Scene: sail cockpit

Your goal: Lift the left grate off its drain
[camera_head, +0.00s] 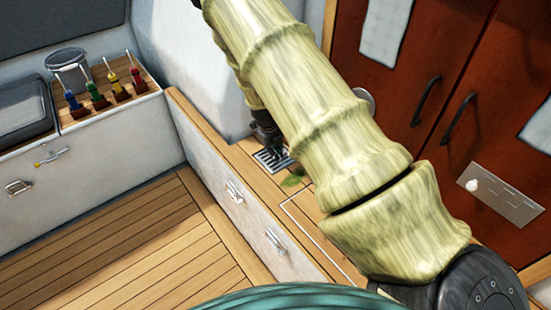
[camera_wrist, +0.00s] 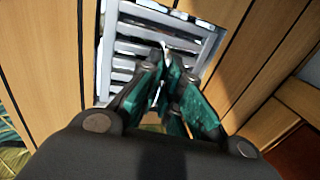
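The grate (camera_head: 264,161) is a pale metal slatted square set in the wooden ledge, partly hidden behind my arm and gripper. In the wrist view the grate (camera_wrist: 118,62) fills the top middle, its slats and pale frame close below the fingers. My gripper (camera_wrist: 166,58) has its two dark green fingers drawn together at the tips, over or against the slats. Whether a slat is pinched between them cannot be told. In the head view my gripper (camera_head: 273,148) points down at the grate. The drain under the grate is hidden.
A green clump (camera_head: 294,177) lies on the ledge beside the grate. A white wall (camera_head: 200,75) rises close behind it, and red-brown doors (camera_head: 440,70) stand at right. A holder with coloured-handled tools (camera_head: 108,98) is at left. The plank floor (camera_head: 130,245) is clear.

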